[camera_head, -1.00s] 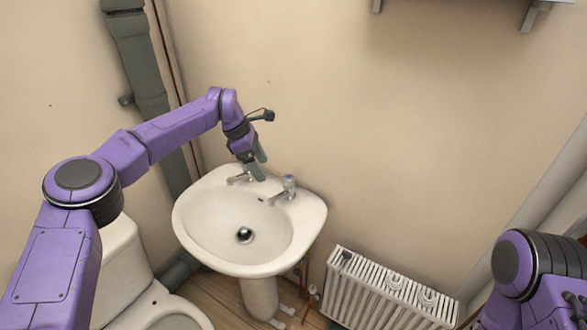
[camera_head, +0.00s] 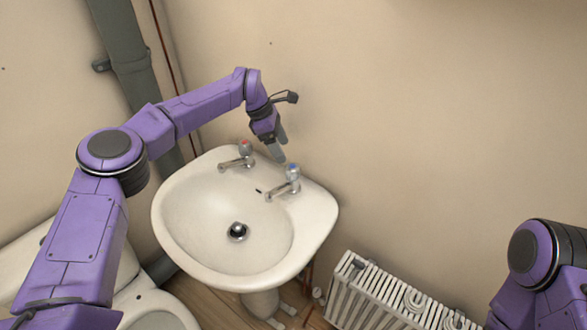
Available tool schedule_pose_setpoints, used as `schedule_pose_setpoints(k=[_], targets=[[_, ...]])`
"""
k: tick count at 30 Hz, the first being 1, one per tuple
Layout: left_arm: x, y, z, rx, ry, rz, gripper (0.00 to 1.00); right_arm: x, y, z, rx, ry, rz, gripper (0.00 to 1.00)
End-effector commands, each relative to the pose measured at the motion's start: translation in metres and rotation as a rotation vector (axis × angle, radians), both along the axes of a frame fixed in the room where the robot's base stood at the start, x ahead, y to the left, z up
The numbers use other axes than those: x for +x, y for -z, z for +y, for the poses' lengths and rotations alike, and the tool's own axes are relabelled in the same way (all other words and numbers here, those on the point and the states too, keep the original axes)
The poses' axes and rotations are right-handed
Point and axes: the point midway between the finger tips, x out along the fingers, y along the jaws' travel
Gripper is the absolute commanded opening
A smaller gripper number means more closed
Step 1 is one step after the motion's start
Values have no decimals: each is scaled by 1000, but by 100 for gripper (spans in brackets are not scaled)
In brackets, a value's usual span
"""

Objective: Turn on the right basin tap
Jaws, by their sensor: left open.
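The white basin (camera_head: 180,215) stands against the wall with two chrome taps at its back edge. The right basin tap (camera_head: 287,182) has a blue-marked knob, and its spout points toward the bowl. The left tap (camera_head: 241,157) has a red-marked knob. My left gripper (camera_head: 281,155) is open and points down, above and between the taps, very close to the right tap's knob. I cannot tell if it touches the knob. Of my right arm only purple links show at the lower right; its gripper is out of view.
A white radiator (camera_head: 385,300) is on the wall right of the basin. A toilet (camera_head: 150,300) is at the lower left, partly behind my left arm. A grey pipe (camera_head: 126,55) runs down the wall at the left. The wall above the basin is clear.

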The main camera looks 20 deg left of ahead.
Motion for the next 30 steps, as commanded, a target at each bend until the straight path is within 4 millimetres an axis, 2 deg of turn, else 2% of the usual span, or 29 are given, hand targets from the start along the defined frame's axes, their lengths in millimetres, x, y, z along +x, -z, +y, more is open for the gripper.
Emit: schedule_pose_setpoints(k=[6,12,16,23,24,28,30], targets=[[3,42,-19,1,1,5,76,0,-20,0,0,0,0,61],[6,74,-31,1,-1,3,76,0,-30,0,0,0,0,61],[7,83,-33,1,-4,1,76,0,-31,0,-1,0,-1,61],[7,85,-33,1,-3,0,76,0,-30,0,-1,0,-1,61],[7,85,-33,1,-3,0,63,0,-30,0,-1,0,-1,61],[7,84,-33,1,-3,0,22,0,-30,0,-1,0,-1,61],[7,84,-33,1,-3,0,22,0,-30,0,-1,0,-1,61]])
